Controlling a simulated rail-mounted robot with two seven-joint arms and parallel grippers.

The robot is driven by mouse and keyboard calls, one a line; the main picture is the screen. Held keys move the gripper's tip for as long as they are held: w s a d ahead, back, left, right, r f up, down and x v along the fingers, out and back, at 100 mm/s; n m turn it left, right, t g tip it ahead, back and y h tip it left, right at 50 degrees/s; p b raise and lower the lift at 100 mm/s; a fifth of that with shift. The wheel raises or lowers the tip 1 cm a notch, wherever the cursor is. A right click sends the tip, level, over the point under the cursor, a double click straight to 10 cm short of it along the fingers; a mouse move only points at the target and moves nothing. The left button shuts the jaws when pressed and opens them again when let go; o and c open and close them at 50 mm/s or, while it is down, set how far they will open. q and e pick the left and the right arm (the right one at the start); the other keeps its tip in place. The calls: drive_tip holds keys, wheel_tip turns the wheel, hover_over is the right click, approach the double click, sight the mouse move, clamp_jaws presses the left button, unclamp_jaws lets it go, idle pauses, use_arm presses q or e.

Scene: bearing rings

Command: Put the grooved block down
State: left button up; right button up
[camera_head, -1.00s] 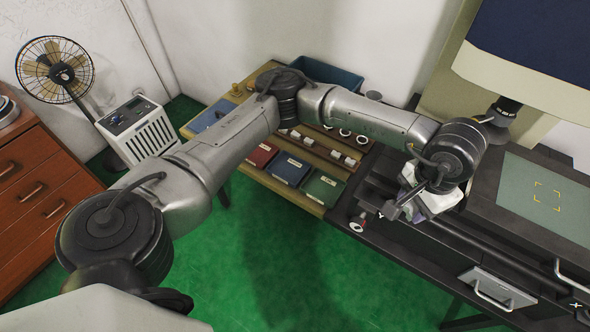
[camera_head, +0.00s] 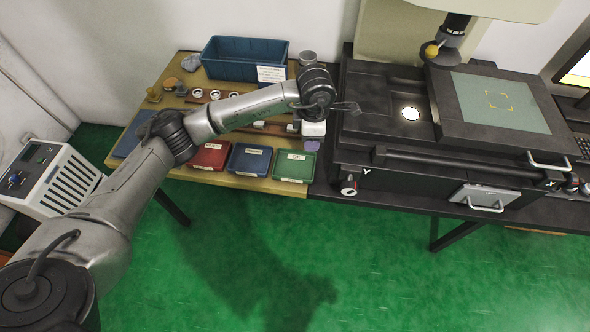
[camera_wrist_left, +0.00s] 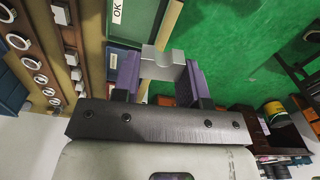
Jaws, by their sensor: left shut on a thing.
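My left gripper (camera_head: 313,141) hangs at the right end of the yellow table, just behind the green tray and beside the black measuring machine. The block is hidden in the head view. I cannot tell whether it touches the surface below. My right gripper is out of view.
The yellow table (camera_head: 235,182) holds red (camera_head: 210,155), blue (camera_head: 249,159) and green (camera_head: 294,166) trays, a blue bin (camera_head: 240,60), and rails with rings and white blocks. The measuring machine (camera_head: 385,125) stands to the right, its lit round window (camera_head: 410,113) uncovered.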

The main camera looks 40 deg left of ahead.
sight(294, 168)
use_arm(q)
drive_tip(key=a+f+n+b, duration=0.1)
drive_tip(key=a+f+n, duration=0.1)
drive_tip(key=f+n, duration=0.2)
drive_tip(key=a+f+n+b, duration=0.2)
drive_tip(key=f+n, duration=0.2)
drive_tip(key=f, duration=0.4)
drive_tip(key=a+f+n+b, duration=0.2)
drive_tip(key=f+n, duration=0.2)
drive_tip(key=f, duration=0.2)
drive_tip(key=shift+f, duration=0.4)
drive_tip(key=shift+a+r, duration=0.1)
drive_tip(key=shift+w, duration=0.1)
drive_tip(key=o, duration=1)
drive_tip(key=shift+f, duration=0.2)
drive_tip(key=shift+c, duration=0.2)
